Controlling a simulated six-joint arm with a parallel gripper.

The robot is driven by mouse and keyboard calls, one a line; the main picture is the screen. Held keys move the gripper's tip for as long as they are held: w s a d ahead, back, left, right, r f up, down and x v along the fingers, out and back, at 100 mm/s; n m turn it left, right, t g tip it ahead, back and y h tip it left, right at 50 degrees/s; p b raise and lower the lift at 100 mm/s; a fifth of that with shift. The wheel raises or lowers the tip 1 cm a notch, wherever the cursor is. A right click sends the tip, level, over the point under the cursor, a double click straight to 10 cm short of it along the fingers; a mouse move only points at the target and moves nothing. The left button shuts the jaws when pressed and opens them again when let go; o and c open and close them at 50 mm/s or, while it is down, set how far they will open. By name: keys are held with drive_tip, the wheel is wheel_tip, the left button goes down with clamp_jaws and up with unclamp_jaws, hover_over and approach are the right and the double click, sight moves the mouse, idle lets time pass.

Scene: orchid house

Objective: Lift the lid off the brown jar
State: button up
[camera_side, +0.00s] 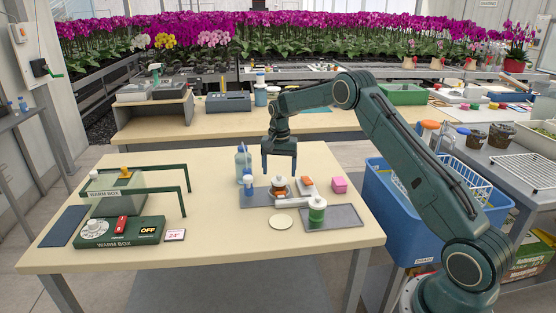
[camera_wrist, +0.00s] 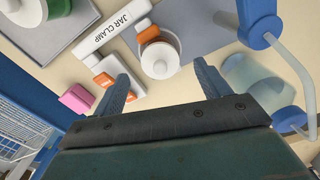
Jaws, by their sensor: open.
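The brown jar (camera_side: 278,188) stands upright on a grey plate, with a white lid (camera_wrist: 160,60) on top. The lid has a round knob in the wrist view. The jar clamp (camera_wrist: 115,35), a white bar with orange pads, lies against the jar. Most of the brown body is hidden under the lid in the wrist view. My gripper (camera_side: 280,171) is open and empty, pointing down above the jar. In the wrist view my gripper's fingers (camera_wrist: 167,80) are wide apart, and the lid shows beyond them, between their lines. I see no contact.
A blue-capped bottle (camera_side: 243,165) and a small blue one stand close left of the jar. A green jar (camera_side: 316,212) stands on a grey tray in front. A pink block (camera_side: 339,185) is at the right. The warm box (camera_side: 119,232) is far left, with free table between.

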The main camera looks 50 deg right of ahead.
drive_tip(key=shift+f, duration=1.25)
drive_tip(key=c, duration=1)
drive_tip(key=shift+r, duration=0.15)
wheel_tip(320, 180, up, 20)
drive_tip(key=shift+f, duration=0.1)
